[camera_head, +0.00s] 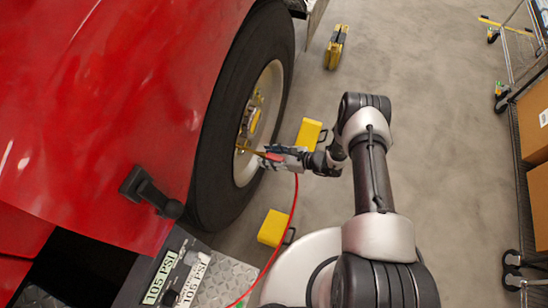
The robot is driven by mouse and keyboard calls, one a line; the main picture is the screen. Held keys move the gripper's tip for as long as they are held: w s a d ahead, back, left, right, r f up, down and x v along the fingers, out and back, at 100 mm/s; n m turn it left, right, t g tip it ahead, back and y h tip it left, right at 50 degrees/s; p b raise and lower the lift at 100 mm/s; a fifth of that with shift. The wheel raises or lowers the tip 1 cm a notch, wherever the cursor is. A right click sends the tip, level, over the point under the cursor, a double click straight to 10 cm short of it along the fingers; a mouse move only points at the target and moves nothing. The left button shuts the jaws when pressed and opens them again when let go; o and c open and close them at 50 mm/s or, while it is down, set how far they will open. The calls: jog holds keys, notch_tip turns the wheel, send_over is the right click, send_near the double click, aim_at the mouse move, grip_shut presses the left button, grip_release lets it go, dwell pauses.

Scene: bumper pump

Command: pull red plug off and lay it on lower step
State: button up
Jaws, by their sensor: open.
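The red plug (271,157) is a small red piece at the wheel's hub side, seen from above. A thin red hose (290,215) runs from beside my gripper down to the bottom left. My gripper (281,154) is open, with its fingers at the red plug and pointing left at the wheel. I cannot tell whether the fingers touch the plug. A diamond-plate step (228,284) shows at the bottom left, under the red bodywork; the frame edge cuts it off.
A large black tyre (222,140) with a pale rim stands left of my gripper. Yellow chocks lie on the floor, one below (272,228) and one behind my wrist (308,133). Another yellow object (336,47) lies further back. Boxes (535,120) on a cart stand at right. The floor between is clear.

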aim_at(284, 161)
jog(key=shift+c, duration=0.4)
dwell(0.3)
grip_shut()
jog(key=shift+d, duration=0.1)
dwell(0.4)
jog(key=shift+s+d+b, duration=0.1)
jog(key=shift+s+d, duration=0.25)
jog(key=shift+d, duration=0.55)
jog(key=shift+s+d+b, duration=0.15)
jog(key=shift+s+d, duration=0.15)
jog(key=shift+d, duration=0.65)
jog(key=shift+s+d+b, duration=0.1)
jog(key=shift+s+d, duration=0.25)
jog(key=shift+d, duration=0.55)
